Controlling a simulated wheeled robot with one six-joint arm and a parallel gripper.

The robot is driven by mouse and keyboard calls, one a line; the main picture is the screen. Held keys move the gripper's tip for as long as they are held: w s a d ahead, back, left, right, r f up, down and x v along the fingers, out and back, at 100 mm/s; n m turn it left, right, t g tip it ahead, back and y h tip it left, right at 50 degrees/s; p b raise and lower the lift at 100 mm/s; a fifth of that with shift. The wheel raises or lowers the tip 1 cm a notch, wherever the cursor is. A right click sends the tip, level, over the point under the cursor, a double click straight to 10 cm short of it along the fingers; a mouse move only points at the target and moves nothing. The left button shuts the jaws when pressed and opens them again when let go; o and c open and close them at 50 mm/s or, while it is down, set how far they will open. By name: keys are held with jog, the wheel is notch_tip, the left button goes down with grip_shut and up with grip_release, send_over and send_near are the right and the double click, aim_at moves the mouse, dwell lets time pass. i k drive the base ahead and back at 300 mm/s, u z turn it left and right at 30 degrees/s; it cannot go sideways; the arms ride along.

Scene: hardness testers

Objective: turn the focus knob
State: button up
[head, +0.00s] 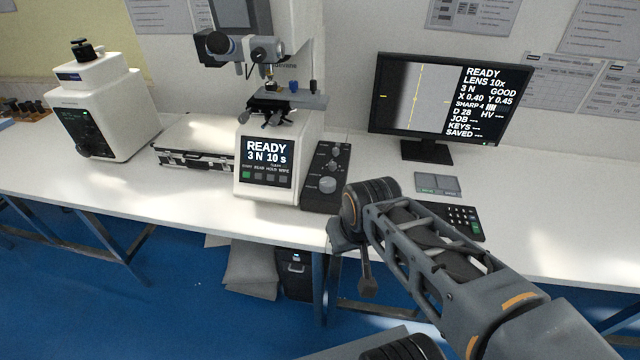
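A dark control box (324,192) with several knobs stands on the bench, right of the white hardness tester (262,178). Its largest knob, pale grey (327,185), is near the front; smaller ones sit behind it. I cannot read which is the focus knob. The tester's panel reads READY, 3 N, 10 s. The monitor (450,98) shows a grey image with yellow marks and reads READY, LENS 10x, GOOD. My arm bends just right of the box. What seems to be my gripper (368,287) hangs low in front of the bench edge, apart from the knobs; its fingers are unclear.
A keypad (462,222) and a small grey plate (438,184) lie right of the box, partly near my arm. A silver case (195,143) and another white tester (103,110) stand left. The bench's right end (575,215) is clear.

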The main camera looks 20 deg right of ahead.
aim_at(327, 185)
jog(key=u, duration=0.8)
jog(key=k, duration=1.1)
jog(key=u, duration=1.1)
jog(key=i, duration=0.65)
jog(key=z, duration=0.45)
jog(key=i, duration=1.05)
jog(key=z, duration=1.5)
jog(key=i, duration=0.7)
jog(key=z, duration=0.85)
